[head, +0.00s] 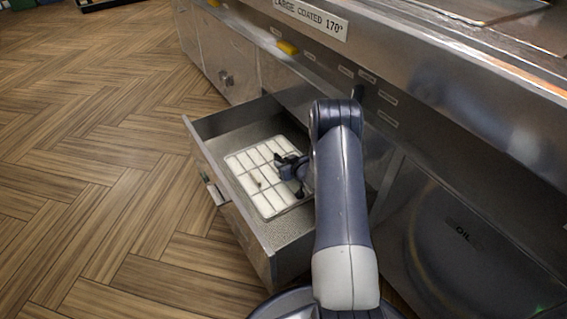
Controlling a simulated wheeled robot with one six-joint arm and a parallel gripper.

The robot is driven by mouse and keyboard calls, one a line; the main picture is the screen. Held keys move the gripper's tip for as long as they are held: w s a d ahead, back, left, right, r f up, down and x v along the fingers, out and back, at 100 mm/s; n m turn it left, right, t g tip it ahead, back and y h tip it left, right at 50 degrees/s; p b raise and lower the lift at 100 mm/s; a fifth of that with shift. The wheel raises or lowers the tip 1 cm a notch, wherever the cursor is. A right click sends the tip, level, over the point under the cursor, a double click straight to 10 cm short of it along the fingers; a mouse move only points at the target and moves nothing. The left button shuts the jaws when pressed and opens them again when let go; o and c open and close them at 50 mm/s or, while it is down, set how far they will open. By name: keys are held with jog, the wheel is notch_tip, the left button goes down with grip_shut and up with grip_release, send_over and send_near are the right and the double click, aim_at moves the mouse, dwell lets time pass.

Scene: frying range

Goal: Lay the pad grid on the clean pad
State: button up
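A pale wire grid (238,164) shows as thin bars over a white pad (256,174) inside an open steel drawer (193,143). The grid looks flat over the pad; whether it touches the pad or is just above it I cannot tell. A small dark mark or part shows near the grid's middle. My gripper (287,168) is over the right part of the grid, inside the drawer, pointing left. Its dark fingers are small here, and whether they are shut on the grid or open is unclear. My arm hides part of the drawer's right side.
The drawer's front (222,195) juts out over the wood floor (90,150), which is clear at the left. The steel range front (420,60) rises behind and right. A round panel marked OIL (460,255) is at the lower right.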

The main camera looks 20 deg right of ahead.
jog(key=shift+o, duration=0.8)
jog(key=shift+r, duration=0.1)
jog(key=shift+s+d+r, duration=0.1)
jog(key=shift+s+r, duration=0.1)
jog(key=p+v, duration=0.3)
jog(key=v, duration=0.8)
jog(key=shift+s+p, duration=0.2)
jog(key=shift+p, duration=0.15)
jog(key=shift+c, duration=0.2)
